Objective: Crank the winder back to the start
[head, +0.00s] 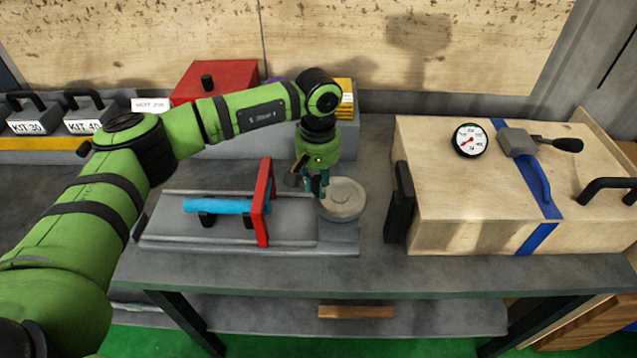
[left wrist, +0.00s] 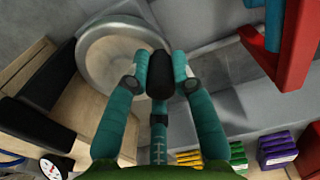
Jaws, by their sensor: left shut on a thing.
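The winder is a grey round wheel (head: 345,199) at the right end of the grey grinder bed (head: 290,228). In the left wrist view the wheel (left wrist: 105,58) is a pale disc with a metal rim. My left gripper (head: 318,188) reaches down from above at the wheel's left side. In the left wrist view its teal fingers (left wrist: 160,78) are shut on a black crank knob (left wrist: 160,68). The knob is mostly hidden in the head view. My right gripper is not in view.
A blue cylinder (head: 225,206) lies along the bed, passing to a red upright frame (head: 262,212) left of my gripper. A wooden box (head: 450,190) with a gauge (head: 470,140) stands to the right. A red box (head: 205,80) and labelled kits (head: 85,118) stand behind.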

